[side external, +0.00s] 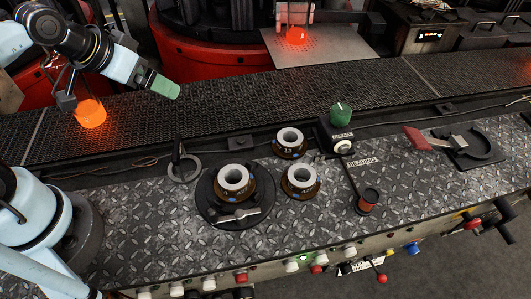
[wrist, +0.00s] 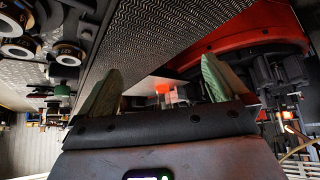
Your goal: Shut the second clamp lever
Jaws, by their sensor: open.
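My gripper (side external: 164,87) is at the upper left of the side view, raised over the conveyor and well away from the levers. In the wrist view its two green fingers (wrist: 158,85) stand wide apart with nothing between them. A red-handled lever (side external: 428,139) reaches from a dark U-shaped bracket (side external: 489,145) at the right of the bench. A silver lever (side external: 238,214) lies flat at the front of the round black turntable (side external: 207,203). A black lever (side external: 180,156) stands upright at a ring left of the turntable. I cannot tell which is the second clamp lever.
One ring mould (side external: 235,178) sits on the turntable; two more (side external: 289,140) (side external: 301,179) stand right of it.

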